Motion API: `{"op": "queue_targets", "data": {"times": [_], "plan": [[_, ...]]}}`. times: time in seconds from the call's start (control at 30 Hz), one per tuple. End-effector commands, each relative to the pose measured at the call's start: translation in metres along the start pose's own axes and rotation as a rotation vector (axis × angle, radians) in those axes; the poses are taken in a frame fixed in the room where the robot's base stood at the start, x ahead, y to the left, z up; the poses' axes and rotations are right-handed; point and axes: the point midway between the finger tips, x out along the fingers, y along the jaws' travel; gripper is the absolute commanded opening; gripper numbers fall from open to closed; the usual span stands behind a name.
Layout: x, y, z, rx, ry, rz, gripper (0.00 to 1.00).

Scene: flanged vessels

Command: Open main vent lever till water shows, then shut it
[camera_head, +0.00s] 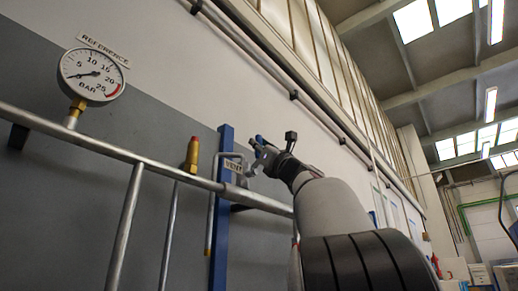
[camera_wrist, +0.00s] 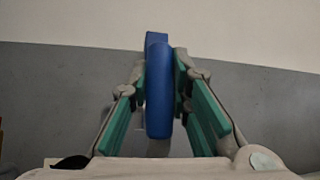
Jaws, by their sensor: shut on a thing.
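The blue vent lever (camera_wrist: 158,100) stands upright between the green finger pads of my gripper (camera_wrist: 160,92) in the wrist view. My gripper is shut on it. In the head view my gripper (camera_head: 264,153) is at the right of the VENT label (camera_head: 233,167), and only a little blue of the lever (camera_head: 260,140) shows there. A bent thin metal tube (camera_head: 211,215) runs down by the blue post. No water shows in either view. The valve body behind my gripper is mostly hidden.
A REFERENCE pressure gauge (camera_head: 92,75) stands on the sloping metal pipe (camera_head: 120,152) at the left. A brass fitting with a red top (camera_head: 192,155) stands on the pipe. A blue upright post (camera_head: 219,215) is close to my gripper's left. The grey-and-white wall lies behind.

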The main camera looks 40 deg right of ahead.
Motion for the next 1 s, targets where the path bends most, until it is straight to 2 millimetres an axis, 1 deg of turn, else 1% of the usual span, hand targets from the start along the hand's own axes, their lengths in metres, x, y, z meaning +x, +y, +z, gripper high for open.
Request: {"op": "queue_targets", "data": {"times": [0.27,0.3,0.37,0.4,0.77,0.87,1.0], "plan": [[0.0,0.001,0.0,-0.004,0.0,0.004,0.0],[0.0,0.001,0.0,-0.004,0.0,0.004,0.2],[0.0,0.001,0.0,-0.003,0.0,0.004,0.34],[0.0,0.001,0.0,-0.003,0.0,0.003,0.39],[-0.002,0.001,0.001,-0.001,-0.001,0.002,0.39],[-0.008,0.0,0.002,0.001,-0.001,0.001,0.39],[-0.022,0.001,0.002,0.003,-0.002,0.002,0.39]]}}
